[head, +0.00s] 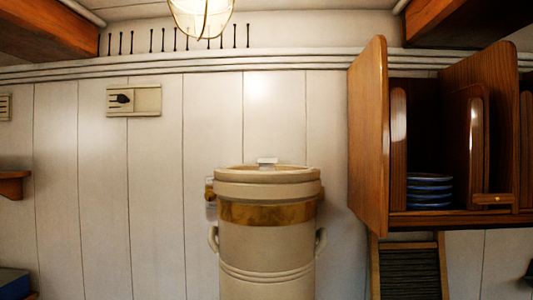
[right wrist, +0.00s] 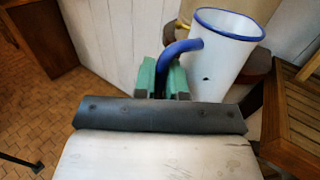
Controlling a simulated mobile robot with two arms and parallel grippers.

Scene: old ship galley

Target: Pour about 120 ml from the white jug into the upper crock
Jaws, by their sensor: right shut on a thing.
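The tall cream crock (head: 268,258) stands against the white plank wall in the head view. Its upper part (head: 267,191) has a thick rim above a brass-coloured band; the inside is hard to make out from here. The white jug (right wrist: 222,50) with a blue rim and blue handle is in the right wrist view. It looks close to upright, and its contents are hidden. My right gripper (right wrist: 165,78), with green fingers, is shut on the jug's handle. Neither gripper shows in the head view, and my left gripper is out of sight.
A wooden cupboard (head: 368,140) with blue-rimmed plates (head: 429,190) juts out right of the crock. A caged lamp (head: 202,15) hangs above. In the right wrist view, a slatted wooden piece (right wrist: 300,120) stands at right; tiled floor (right wrist: 60,110) is open at left.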

